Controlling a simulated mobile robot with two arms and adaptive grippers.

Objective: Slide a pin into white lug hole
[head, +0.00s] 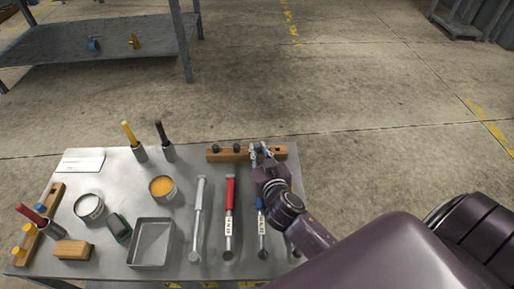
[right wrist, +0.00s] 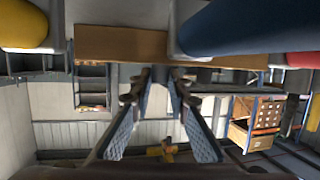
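A strap-like tool with a white handle (head: 200,193) lies on the bench, its lug end (head: 194,256) toward the front edge. Beside it lie similar tools with a red handle (head: 230,192) and a blue handle (head: 261,204). A wooden rack (head: 244,152) at the back edge holds dark-headed pins (head: 236,148). My right gripper (head: 261,150) is at the rack's right part, its fingers apart. In the right wrist view its fingertips (right wrist: 161,80) show a gap, with no clear object between them. Whether a pin stands there is hidden. My left gripper is out of view.
A grey tray (head: 138,262), an orange-filled tin (head: 160,181), a white tin (head: 100,215) and tool holders with yellow and black handles (head: 164,138) crowd the left side. Another wooden rack (head: 49,209) has coloured knobs. A metal shelf (head: 100,45) stands behind, across open floor.

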